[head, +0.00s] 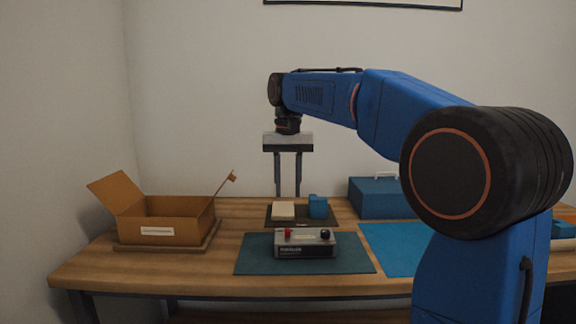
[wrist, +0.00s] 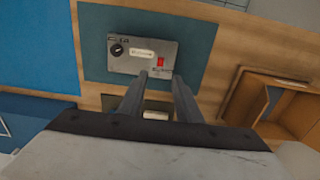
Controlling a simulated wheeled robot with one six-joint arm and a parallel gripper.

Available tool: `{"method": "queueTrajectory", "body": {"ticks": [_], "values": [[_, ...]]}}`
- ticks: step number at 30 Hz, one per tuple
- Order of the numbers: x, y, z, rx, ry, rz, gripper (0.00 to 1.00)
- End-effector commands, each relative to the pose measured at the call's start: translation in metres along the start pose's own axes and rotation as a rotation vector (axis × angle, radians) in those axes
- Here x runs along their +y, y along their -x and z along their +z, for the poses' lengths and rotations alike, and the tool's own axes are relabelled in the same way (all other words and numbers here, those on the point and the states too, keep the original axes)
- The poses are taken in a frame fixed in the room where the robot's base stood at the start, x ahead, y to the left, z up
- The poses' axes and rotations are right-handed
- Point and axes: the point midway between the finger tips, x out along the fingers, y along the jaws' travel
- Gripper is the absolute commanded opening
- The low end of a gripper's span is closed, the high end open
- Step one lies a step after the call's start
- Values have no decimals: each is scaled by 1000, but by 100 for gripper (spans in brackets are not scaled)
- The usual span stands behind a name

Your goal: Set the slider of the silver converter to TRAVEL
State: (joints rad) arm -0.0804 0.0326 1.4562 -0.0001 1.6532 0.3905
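The silver converter (head: 306,243) sits on a dark green mat (head: 256,262) near the table's front, with a red control (head: 288,232) and a black knob (head: 325,234) on top. In the wrist view the converter (wrist: 140,66) lies just beyond my fingertips, with a pale label on its top. The slider and its setting are too small to make out. My gripper (head: 288,194) points down, its two fingers apart with nothing between them. It hangs in the air above the table and is not touching the converter.
An open cardboard box (head: 176,226) stands at the left. Behind the converter, a cream block (head: 283,211) and a blue item (head: 318,206) rest on a dark mat. A blue case (head: 374,199) is at the back right. A bright blue mat (head: 395,250) lies right of the converter.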

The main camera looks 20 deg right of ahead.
Motion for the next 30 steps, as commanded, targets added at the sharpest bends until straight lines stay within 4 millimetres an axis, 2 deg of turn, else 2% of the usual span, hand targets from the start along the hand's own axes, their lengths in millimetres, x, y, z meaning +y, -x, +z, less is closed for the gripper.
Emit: {"method": "queueTrajectory", "body": {"ticks": [1, 6, 12, 30], "values": [[0, 11, -1, 3, 0, -1, 31], [0, 39, 0, 3, 0, -1, 31], [0, 58, 0, 1, 0, 0, 31], [1, 61, 2, 3, 1, -1, 31]]}}
